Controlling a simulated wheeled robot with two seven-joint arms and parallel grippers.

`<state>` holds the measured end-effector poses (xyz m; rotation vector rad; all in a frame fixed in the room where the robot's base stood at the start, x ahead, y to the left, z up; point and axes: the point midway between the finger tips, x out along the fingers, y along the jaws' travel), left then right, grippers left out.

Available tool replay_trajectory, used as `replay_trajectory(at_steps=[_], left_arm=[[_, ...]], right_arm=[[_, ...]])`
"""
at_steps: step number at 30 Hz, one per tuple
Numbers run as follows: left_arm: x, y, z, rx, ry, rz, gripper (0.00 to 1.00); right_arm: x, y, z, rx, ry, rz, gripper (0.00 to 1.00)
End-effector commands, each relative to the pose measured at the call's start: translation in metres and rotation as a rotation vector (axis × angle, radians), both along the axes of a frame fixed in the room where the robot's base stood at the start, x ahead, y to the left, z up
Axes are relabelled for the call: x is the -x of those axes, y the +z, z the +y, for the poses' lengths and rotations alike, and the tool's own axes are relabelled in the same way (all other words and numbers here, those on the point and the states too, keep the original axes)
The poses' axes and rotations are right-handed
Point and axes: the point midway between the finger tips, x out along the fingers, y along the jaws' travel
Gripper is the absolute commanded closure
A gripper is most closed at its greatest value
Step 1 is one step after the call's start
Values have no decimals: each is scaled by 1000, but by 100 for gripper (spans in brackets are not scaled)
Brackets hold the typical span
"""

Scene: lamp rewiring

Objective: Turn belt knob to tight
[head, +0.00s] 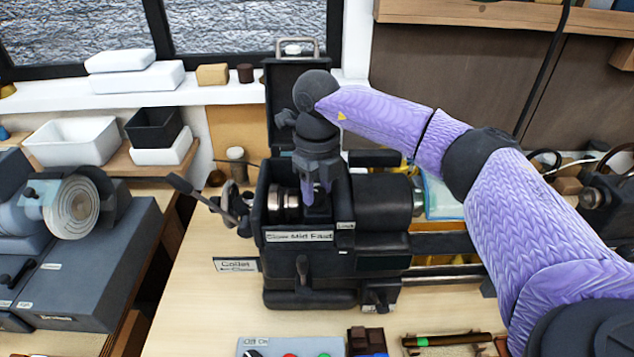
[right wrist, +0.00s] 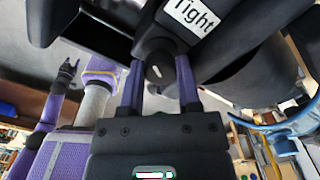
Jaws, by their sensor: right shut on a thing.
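The dark belt knob (right wrist: 158,68) shows between my right fingers in the right wrist view, with a small pale mark on it. My right gripper (right wrist: 159,88) is shut on it. A white label (right wrist: 193,14) beside the knob ends in "ight"; its first letter is unclear. In the head view my right gripper (head: 318,196) points down into the open top of the dark lathe headstock (head: 285,262), and hides the knob there. My left gripper (right wrist: 67,71) is small at the left of the right wrist view, away from the knob; its jaws are unclear.
The headstock's lid (head: 284,82) stands open behind my right gripper. A lever with a dark handle (head: 180,184) sticks out at left. A control box (head: 290,347) with coloured buttons is in front. Bare bench (head: 205,290) lies at left front.

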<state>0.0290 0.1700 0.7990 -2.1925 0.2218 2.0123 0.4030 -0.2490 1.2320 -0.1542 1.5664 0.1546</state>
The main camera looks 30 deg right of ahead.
Motion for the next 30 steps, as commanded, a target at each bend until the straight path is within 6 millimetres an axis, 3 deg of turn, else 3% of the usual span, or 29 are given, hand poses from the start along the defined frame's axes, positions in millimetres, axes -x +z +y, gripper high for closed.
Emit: replay_trajectory(at_steps=[23,24,26,30], left_arm=[[0,4,0,0,2,1,41],[0,4,0,1,2,1,41],[0,4,0,1,2,1,41],[0,4,-1,1,2,1,41]], right_arm=[[-1,2,0,0,-92,-7,100],[-1,2,-1,0,-92,-8,51],[-1,2,0,-1,-92,-6,43],[-1,1,0,-1,-91,-4,43]])
